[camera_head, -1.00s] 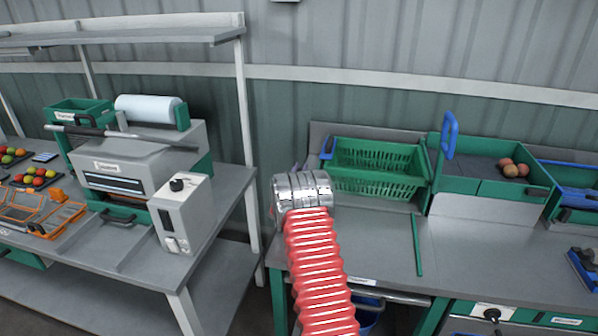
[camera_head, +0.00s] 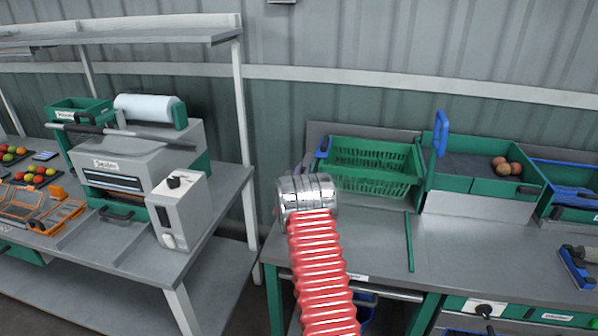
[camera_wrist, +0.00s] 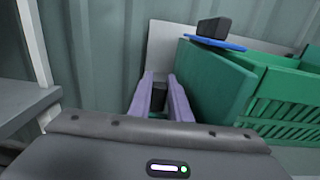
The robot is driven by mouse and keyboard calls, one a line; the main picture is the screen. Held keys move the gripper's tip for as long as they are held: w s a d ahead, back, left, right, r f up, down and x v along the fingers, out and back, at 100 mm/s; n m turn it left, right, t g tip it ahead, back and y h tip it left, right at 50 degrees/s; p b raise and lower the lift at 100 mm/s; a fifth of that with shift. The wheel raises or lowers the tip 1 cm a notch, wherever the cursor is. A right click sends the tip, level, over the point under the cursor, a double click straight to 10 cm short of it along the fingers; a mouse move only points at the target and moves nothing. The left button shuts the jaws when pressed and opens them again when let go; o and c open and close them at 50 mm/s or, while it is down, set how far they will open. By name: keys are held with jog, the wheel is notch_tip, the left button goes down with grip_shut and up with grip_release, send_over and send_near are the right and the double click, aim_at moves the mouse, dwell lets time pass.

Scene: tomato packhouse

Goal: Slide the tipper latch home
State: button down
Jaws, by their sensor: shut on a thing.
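My gripper (camera_wrist: 160,84) has two pale purple fingers pointing away from the wrist camera. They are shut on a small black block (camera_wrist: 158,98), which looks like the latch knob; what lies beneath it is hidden. A green panel (camera_wrist: 208,82) of the tipper stands just right of the fingers. A blue strip with another black knob (camera_wrist: 214,27) sits on top of that panel. In the head view, the green slatted crate (camera_head: 372,168) of the tipper stands at the back of the right bench.
A thin green rod (camera_head: 409,243) lies on the right bench (camera_head: 450,245). A grey machine (camera_head: 140,165) stands on the left bench. The corrugated wall is close behind.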

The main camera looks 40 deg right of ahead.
jog(key=c, duration=1.8)
grip_release()
jog(key=shift+s+d, duration=0.35)
jog(key=shift+d, duration=0.1)
jog(key=shift+c, duration=0.2)
jog(key=shift+o, duration=1)
jog(key=shift+a, duration=0.3)
jog(key=shift+v, duration=0.8)
jog(key=v, duration=1.1)
jog(key=shift+s+a, duration=0.2)
jog(key=shift+a, duration=0.15)
